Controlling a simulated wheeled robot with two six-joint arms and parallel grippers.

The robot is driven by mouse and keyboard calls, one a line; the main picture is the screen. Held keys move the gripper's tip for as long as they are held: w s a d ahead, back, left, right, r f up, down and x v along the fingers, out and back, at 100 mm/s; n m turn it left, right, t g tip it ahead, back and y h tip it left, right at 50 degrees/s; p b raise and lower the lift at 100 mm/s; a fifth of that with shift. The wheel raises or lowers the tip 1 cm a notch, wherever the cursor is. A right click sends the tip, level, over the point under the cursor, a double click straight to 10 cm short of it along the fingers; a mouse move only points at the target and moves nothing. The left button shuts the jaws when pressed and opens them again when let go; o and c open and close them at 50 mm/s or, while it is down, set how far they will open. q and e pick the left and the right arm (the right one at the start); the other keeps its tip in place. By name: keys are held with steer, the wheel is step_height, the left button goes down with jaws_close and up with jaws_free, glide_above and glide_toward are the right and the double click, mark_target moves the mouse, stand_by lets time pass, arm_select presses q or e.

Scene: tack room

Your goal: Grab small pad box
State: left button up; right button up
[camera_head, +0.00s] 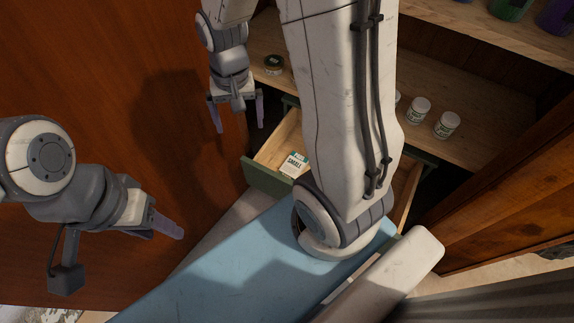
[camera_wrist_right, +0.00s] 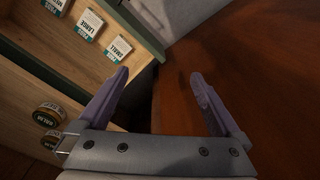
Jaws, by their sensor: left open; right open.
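The small pad box (camera_head: 294,163), white and teal with the word SMALL on it, lies in an open drawer (camera_head: 265,176) near its front left. It also shows in the right wrist view (camera_wrist_right: 118,48), up and left of the fingers. My right gripper (camera_head: 238,130) is open and empty, beyond the drawer's left side and apart from the box. Its fingers also show in the right wrist view (camera_wrist_right: 160,76). My left gripper (camera_head: 170,226) points right at the left of the head view, far from the drawer, open and empty.
A large pad box (camera_wrist_right: 88,25) and another box (camera_wrist_right: 56,6) lie in the same drawer. A round tin (camera_head: 273,64) and white jars (camera_head: 447,124) stand on the shelf. A brown wooden panel (camera_head: 100,90) is at left. My arm hides part of the drawer.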

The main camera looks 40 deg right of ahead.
steer(key=w+d+f+m+b, duration=0.1)
steer(key=d+f+m+b, duration=0.2)
steer(key=d+f+b, duration=0.35)
steer(key=d+f+m+b, duration=0.2)
steer(key=d+f+b, duration=0.1)
steer(key=f, duration=0.7)
steer(key=m+b, duration=0.4)
steer(key=b, duration=0.2)
glide_toward(294, 164)
step_height(294, 164, down, 4)
steer(key=b, duration=0.2)
steer(key=shift+f+b, duration=0.1)
steer(key=shift+b, duration=0.2)
step_height(294, 164, down, 5)
steer(key=b, duration=0.4)
steer(key=shift+a, duration=0.1)
arm_select(q)
step_height(294, 164, down, 25)
steer(key=shift+f, duration=0.1)
arm_select(e)
steer(key=shift+c, duration=0.3)
steer(key=c, duration=1.1)
